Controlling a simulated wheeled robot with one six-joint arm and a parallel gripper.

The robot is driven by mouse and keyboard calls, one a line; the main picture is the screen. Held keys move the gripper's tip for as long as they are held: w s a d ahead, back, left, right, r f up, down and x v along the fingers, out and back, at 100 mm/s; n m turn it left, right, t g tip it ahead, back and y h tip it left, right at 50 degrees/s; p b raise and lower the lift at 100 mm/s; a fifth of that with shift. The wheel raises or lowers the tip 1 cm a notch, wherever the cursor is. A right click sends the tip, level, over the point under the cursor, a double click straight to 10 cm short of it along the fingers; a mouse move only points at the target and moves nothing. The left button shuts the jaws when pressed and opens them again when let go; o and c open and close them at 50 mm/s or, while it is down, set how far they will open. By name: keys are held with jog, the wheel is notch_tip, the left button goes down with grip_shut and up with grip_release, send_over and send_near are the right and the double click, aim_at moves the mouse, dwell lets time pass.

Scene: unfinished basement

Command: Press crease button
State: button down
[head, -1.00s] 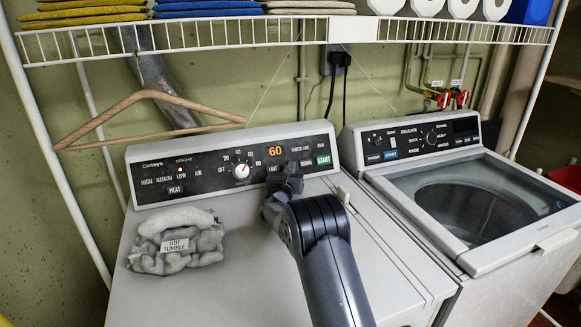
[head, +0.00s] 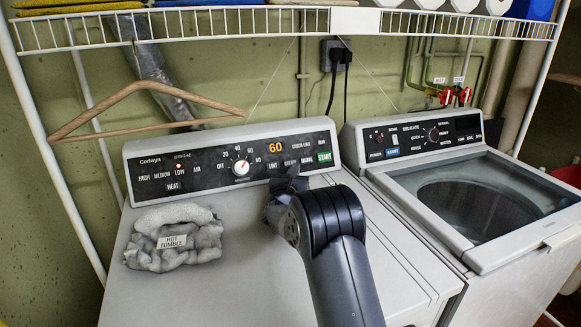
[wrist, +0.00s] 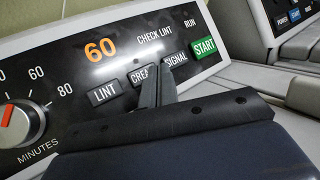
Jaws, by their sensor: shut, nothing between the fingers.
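The crease button (wrist: 140,75) is a dark key on the dryer's black control panel, between the LINT button (wrist: 104,93) and the SIGNAL button (wrist: 176,59). In the head view my gripper (head: 287,184) is just below the right part of the dryer's panel (head: 214,172), in front of the button row.
The green START button (wrist: 204,48) is to the right, the red-marked timer knob (wrist: 15,125) to the left. A grey cloth bundle (head: 175,240) lies on the dryer top. A wooden hanger (head: 145,88) hangs above the panel. A washer (head: 470,200) stands at right.

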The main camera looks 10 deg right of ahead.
jog(key=shift+s+d+r, duration=0.2)
jog(key=shift+s+r, duration=0.5)
jog(key=shift+s, duration=0.25)
jog(key=shift+w, duration=0.1)
jog(key=shift+w+a+p, duration=0.1)
jog(key=shift+w+p, duration=0.3)
jog(key=shift+w, duration=0.15)
jog(key=shift+r+p, duration=0.15)
jog(key=shift+p, duration=0.8)
jog(key=p, duration=0.4)
jog(key=shift+w, duration=0.1)
jog(key=shift+s+d+r+b, duration=0.15)
jog(key=shift+s+r, duration=0.25)
jog(key=shift+s, duration=0.45)
jog(key=shift+s+d+r+b, duration=0.2)
jog(key=shift+s+r, duration=0.15)
jog(key=shift+s, duration=0.5)
jog(key=shift+s+d+r+b, duration=0.15)
jog(key=shift+s+r, duration=0.25)
jog(key=shift+s, duration=0.45)
